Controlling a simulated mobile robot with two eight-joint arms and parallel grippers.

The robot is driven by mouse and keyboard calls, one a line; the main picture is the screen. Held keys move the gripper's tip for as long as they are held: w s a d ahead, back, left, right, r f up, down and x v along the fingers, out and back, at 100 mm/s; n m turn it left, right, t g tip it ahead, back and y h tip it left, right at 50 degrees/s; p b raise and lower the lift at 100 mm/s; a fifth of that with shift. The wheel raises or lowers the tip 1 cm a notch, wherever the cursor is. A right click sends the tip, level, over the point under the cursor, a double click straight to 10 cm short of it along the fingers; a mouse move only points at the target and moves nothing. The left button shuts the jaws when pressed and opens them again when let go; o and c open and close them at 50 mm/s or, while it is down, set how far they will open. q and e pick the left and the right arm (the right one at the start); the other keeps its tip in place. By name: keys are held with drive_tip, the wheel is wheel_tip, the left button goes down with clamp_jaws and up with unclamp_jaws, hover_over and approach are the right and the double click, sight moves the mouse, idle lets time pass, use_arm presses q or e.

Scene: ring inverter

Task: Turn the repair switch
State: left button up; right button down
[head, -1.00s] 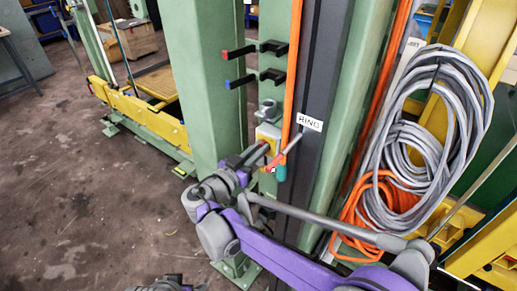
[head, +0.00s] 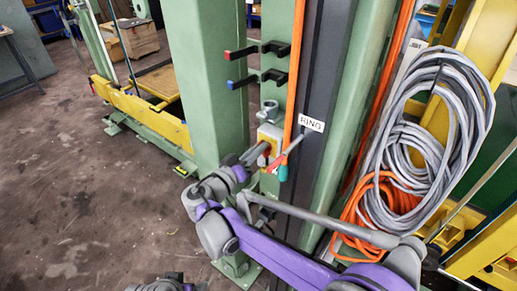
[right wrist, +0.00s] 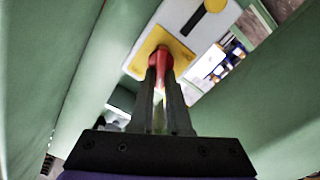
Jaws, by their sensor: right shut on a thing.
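The repair switch is a red knob (right wrist: 161,60) on a yellow plate (right wrist: 145,48), fixed to a pale box (right wrist: 180,25). In the head view the yellow-and-grey switch box (head: 269,132) is mounted low on the green column, left of the RING label. My right gripper (right wrist: 160,78) is shut on the red knob, with its fingers on either side. In the head view the right gripper (head: 258,152) reaches the box from the lower left and covers part of it. Part of my left arm shows at the bottom edge; its fingers are not clear.
A RING label (head: 311,123) is on the dark rail. Two black hooks (head: 258,64) stick out above the box. Orange and grey cable coils (head: 430,135) hang on the right. Open floor (head: 70,190) lies left of the green column (head: 205,80).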

drive_tip(key=n, duration=0.7)
drive_tip(key=f+n+b, duration=0.1)
drive_tip(key=n, duration=0.3)
drive_tip(key=shift+w+a, duration=0.15)
drive_tip(key=shift+w, duration=0.1)
drive_tip(key=shift+r+n, duration=0.1)
drive_tip(key=shift+n, duration=0.3)
drive_tip(key=c, duration=1)
unclamp_jaws()
drive_tip(key=shift+o, duration=0.6)
drive_tip(key=shift+f, duration=0.2)
